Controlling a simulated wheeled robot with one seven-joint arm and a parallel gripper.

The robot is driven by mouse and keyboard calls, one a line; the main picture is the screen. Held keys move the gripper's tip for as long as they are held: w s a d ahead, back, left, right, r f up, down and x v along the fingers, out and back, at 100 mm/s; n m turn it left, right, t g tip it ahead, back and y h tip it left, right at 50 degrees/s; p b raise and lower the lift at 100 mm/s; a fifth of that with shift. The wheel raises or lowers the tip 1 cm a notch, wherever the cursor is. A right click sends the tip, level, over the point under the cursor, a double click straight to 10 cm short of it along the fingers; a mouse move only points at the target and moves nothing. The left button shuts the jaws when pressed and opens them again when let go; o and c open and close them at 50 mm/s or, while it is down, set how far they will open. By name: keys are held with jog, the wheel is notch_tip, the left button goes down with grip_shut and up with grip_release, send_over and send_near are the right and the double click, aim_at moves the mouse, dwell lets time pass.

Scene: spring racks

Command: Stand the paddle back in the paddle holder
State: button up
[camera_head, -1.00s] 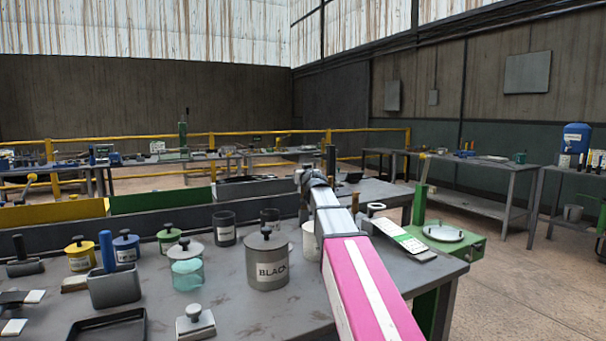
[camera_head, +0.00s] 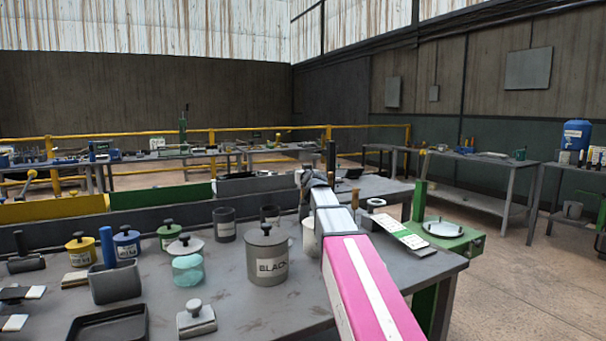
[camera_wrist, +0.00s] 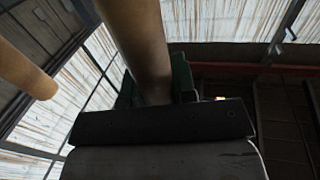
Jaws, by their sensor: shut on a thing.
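In the wrist view my gripper (camera_wrist: 153,86) is shut on a round brown wooden handle, which I take to be the paddle (camera_wrist: 140,35). The handle runs up out of the picture; its other end is hidden. A second wooden rod (camera_wrist: 25,75) shows apart from it at the left. In the head view my pink and grey arm reaches over the table and hides most of the gripper. A pale pot (camera_head: 309,238) stands partly behind the arm, with a brown stick (camera_head: 304,205) above it. I cannot tell whether this pot is the paddle holder.
A label strip (camera_head: 402,236) lies right of the arm, near a green stand (camera_head: 450,240).

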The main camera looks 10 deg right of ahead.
jog(key=shift+f, duration=0.25)
jog(key=o, duration=1.5)
jog(key=shift+r, duration=0.1)
notch_tip(320, 180, up, 7)
jog(key=shift+f, duration=0.1)
dwell(0.3)
